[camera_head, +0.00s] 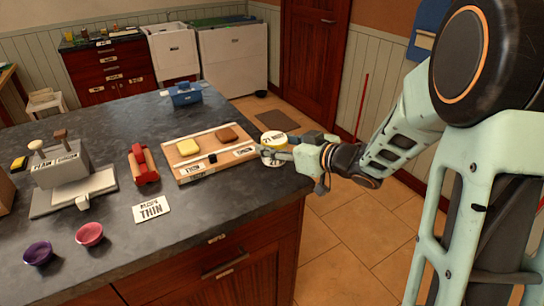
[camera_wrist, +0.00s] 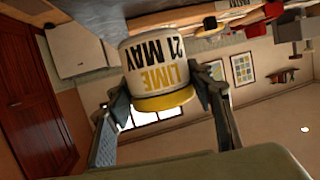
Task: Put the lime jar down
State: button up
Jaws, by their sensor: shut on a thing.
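The lime jar (camera_wrist: 158,62) is white with a yellow lid and the words "LIME 21 MAY". In the wrist view it is between my gripper's fingers (camera_wrist: 160,100), with its label upside down. In the head view the jar (camera_head: 273,142) is at the right edge of the counter, beside the wooden board, and my gripper (camera_head: 282,155) is shut on it from the right. Part of the jar is hidden by the fingers. I cannot tell whether its base touches the counter (camera_head: 240,198).
A red device (camera_head: 143,165), a "THIN" card (camera_head: 151,208) and two bowls (camera_head: 89,234) stand further left. The counter's front right is clear.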

jog(key=shift+w+a+f, duration=0.4)
jog(key=shift+w+f, duration=0.1)
jog(key=shift+f, duration=0.2)
jog(key=shift+w+a+f+b, duration=0.15)
jog(key=shift+f+b, duration=0.1)
jog(key=shift+f, duration=0.65)
jog(key=shift+w+d+f+b, duration=0.1)
jog(key=shift+f+b, duration=0.1)
jog(key=shift+f, duration=0.65)
jog(key=shift+f, duration=0.1)
jog(key=shift+f, duration=0.15)
jog(key=o, duration=1.3)
jog(key=shift+s+r, duration=0.1)
jog(key=shift+r, duration=0.2)
jog(key=p+v, duration=0.1)
jog(key=v, duration=1)
jog(key=shift+s+d, duration=0.25)
jog(key=shift+d, duration=0.05)
